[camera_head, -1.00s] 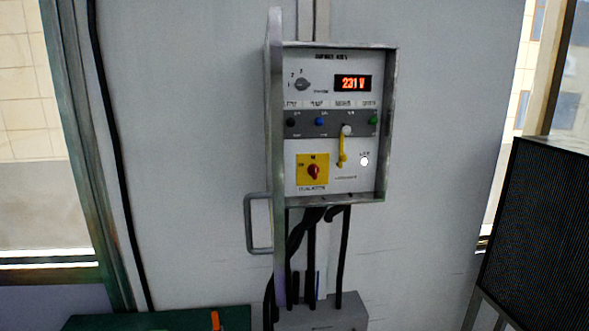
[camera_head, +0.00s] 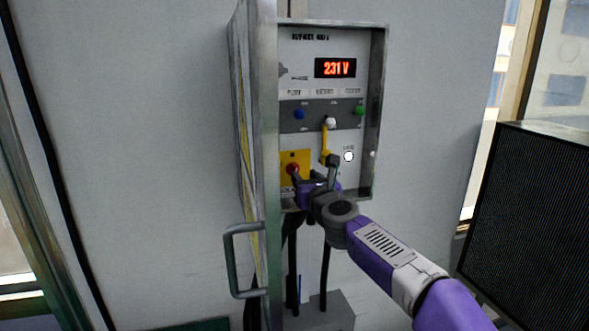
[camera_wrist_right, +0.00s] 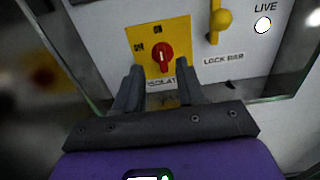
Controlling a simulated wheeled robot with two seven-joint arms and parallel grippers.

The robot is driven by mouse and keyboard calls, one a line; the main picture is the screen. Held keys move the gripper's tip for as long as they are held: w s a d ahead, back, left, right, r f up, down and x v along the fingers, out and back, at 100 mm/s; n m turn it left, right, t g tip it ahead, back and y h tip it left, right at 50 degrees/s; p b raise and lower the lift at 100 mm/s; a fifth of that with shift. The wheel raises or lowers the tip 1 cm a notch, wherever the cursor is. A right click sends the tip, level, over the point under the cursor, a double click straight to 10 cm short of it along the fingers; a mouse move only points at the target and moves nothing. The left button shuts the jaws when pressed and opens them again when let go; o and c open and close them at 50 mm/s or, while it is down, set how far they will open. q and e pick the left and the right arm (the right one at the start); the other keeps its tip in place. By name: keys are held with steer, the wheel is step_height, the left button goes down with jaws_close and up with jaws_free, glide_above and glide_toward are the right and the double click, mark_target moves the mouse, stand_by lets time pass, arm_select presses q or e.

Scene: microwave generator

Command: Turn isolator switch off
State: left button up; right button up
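The isolator switch is a red rotary knob (camera_wrist_right: 159,57) on a yellow plate (camera_wrist_right: 140,43), low on the grey panel. In the wrist view its pointer stands about upright, toward the upper "ON" label. The knob also shows in the head view (camera_head: 292,168), partly behind my gripper. My right gripper (camera_wrist_right: 159,75) is open and empty, its two fingers apart just below the knob, one to each side. I cannot tell whether they touch the plate. My right gripper also shows in the head view (camera_head: 312,172). My left gripper is not in view.
The yellow lock bar (camera_head: 325,142) hangs right of the switch. The display (camera_head: 335,68) reads 231 V, and the LIVE lamp (camera_head: 348,156) glows white. The open cabinet door (camera_head: 265,130) with its handle (camera_head: 232,262) stands close on the left. A dark ribbed box (camera_head: 530,225) is at right.

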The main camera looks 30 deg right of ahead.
mark_target(297, 168)
steer(key=p+x, duration=0.3)
steer(key=x, duration=0.2)
steer(key=shift+w, duration=0.25)
steer(key=shift+x, duration=0.75)
steer(key=shift+f, duration=0.1)
jaws_close()
